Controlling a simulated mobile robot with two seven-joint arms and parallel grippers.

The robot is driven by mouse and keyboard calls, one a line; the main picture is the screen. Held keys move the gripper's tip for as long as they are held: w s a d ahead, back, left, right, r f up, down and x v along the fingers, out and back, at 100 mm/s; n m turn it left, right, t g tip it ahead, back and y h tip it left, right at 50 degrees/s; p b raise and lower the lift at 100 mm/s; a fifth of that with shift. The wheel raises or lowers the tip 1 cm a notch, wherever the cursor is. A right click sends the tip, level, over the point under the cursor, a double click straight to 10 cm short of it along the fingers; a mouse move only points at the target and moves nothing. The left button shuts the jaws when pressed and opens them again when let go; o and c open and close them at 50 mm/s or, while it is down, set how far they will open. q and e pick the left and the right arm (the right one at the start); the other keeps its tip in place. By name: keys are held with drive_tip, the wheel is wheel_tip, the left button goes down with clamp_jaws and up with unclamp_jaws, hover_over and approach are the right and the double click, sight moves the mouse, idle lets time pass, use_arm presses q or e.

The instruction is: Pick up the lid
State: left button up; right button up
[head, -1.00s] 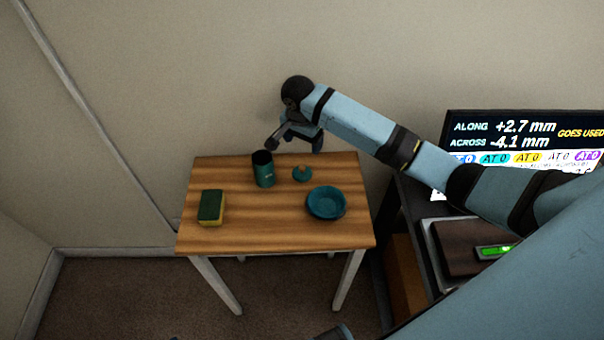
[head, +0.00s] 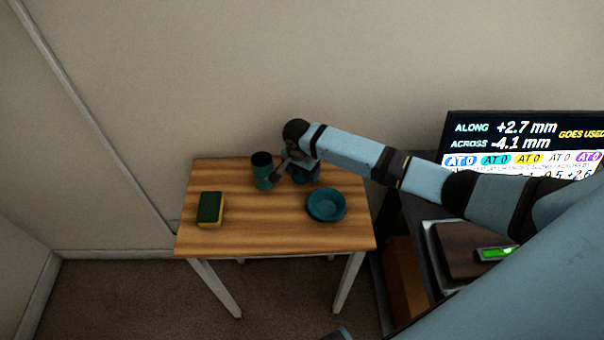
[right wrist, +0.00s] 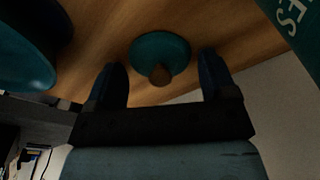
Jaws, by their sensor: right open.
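The lid (right wrist: 150,48) is a teal disc with a brownish knob, lying on the wooden table (head: 235,235). In the right wrist view it lies just beyond my right gripper's fingertips, its knob pointing toward the gap between them. My right gripper (head: 294,178) is open and empty, low over the back of the table. In the head view it mostly hides the lid. The two fingers (right wrist: 161,62) stand apart on either side of the knob, and I see no contact. My left gripper is not in view.
A teal canister (head: 262,173) with a dark open top stands close left of the right gripper. A teal bowl (head: 326,216) sits to the right and nearer. A green and yellow sponge (head: 210,208) lies at left. The table's front middle is clear. A screen (head: 520,130) stands at right.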

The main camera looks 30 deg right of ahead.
drive_tip(key=shift+r, duration=0.1)
drive_tip(key=c, duration=1.1)
drive_tip(key=shift+s, duration=0.1)
drive_tip(key=shift+c, duration=0.3)
